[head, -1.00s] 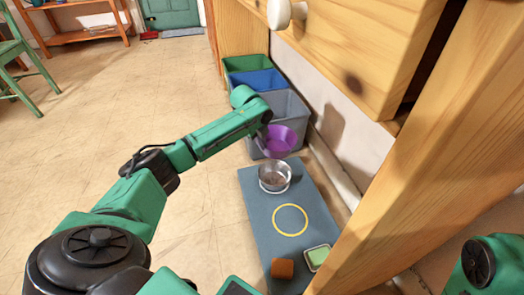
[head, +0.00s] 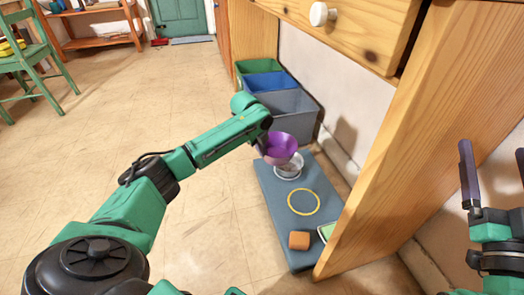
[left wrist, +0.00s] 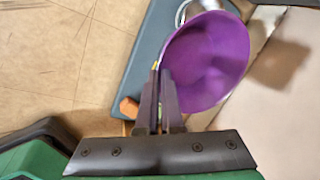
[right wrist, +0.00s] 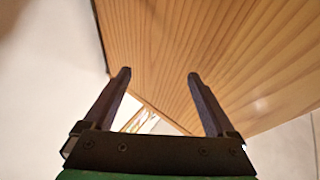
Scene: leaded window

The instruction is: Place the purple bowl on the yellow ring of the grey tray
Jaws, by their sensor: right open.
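The purple bowl (head: 281,146) is held in the air by my left gripper (head: 264,150), above the far end of the grey tray (head: 275,226). In the left wrist view the fingers (left wrist: 160,85) are closed on the rim of the bowl (left wrist: 208,62). The yellow ring (head: 303,202) is bare and lies on the middle of the tray, nearer than the bowl. My right gripper (head: 496,180) is open and empty at the right, beyond the wooden panel. It also shows in the right wrist view (right wrist: 160,78).
An orange-brown block (head: 299,240) and a green-topped dish (head: 326,231), partly hidden by the wooden panel (head: 430,140), sit at the near end. Grey (head: 288,102), blue (head: 270,80) and green bins stand behind.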

